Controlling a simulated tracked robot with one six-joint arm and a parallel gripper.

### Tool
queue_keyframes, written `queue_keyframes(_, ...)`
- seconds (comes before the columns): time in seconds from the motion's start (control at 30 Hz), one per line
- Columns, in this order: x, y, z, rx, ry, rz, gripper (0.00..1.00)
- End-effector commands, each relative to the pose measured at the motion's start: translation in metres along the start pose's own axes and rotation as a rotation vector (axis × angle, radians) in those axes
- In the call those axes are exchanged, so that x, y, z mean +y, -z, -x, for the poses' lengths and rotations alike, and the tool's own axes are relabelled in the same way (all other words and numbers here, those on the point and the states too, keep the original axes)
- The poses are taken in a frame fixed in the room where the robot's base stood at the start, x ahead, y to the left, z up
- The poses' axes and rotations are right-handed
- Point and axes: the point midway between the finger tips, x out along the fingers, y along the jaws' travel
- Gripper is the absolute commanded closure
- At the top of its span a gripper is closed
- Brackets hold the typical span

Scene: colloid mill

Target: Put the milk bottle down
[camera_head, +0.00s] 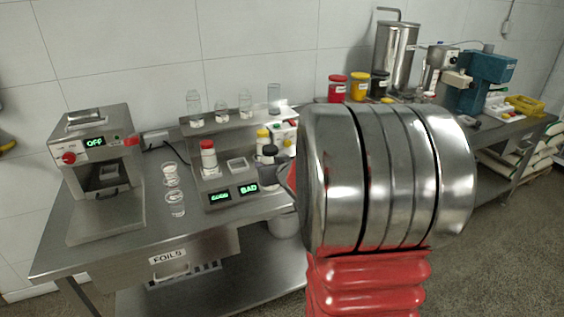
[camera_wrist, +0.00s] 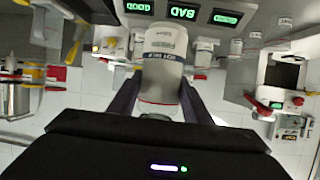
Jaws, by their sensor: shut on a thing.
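In the wrist view, my gripper (camera_wrist: 159,96) is shut on a white bottle (camera_wrist: 163,66) with a printed label, which I take to be the milk bottle. One dark finger presses on each side of it. The view is upside down, and I cannot tell whether the bottle touches a surface. In the head view my own metal arm link and red bellows hide the gripper and most of what is around it. The steel table (camera_head: 107,240) carries a stepped steel stand with lit displays (camera_head: 248,188), one reading BAD.
A steel machine (camera_head: 98,155) showing OFF is at left.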

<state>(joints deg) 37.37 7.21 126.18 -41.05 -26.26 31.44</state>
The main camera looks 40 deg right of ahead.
Motion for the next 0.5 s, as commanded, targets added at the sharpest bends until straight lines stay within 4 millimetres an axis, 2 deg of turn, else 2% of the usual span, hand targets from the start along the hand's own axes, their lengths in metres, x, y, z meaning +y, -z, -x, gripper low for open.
queue_keyframes(0.27, -0.054, -0.012, -0.009, 0.006, 0.047, 0.009, 0.85)
queue_keyframes(0.5, -0.121, -0.033, -0.015, 0.004, 0.103, 0.025, 0.85)
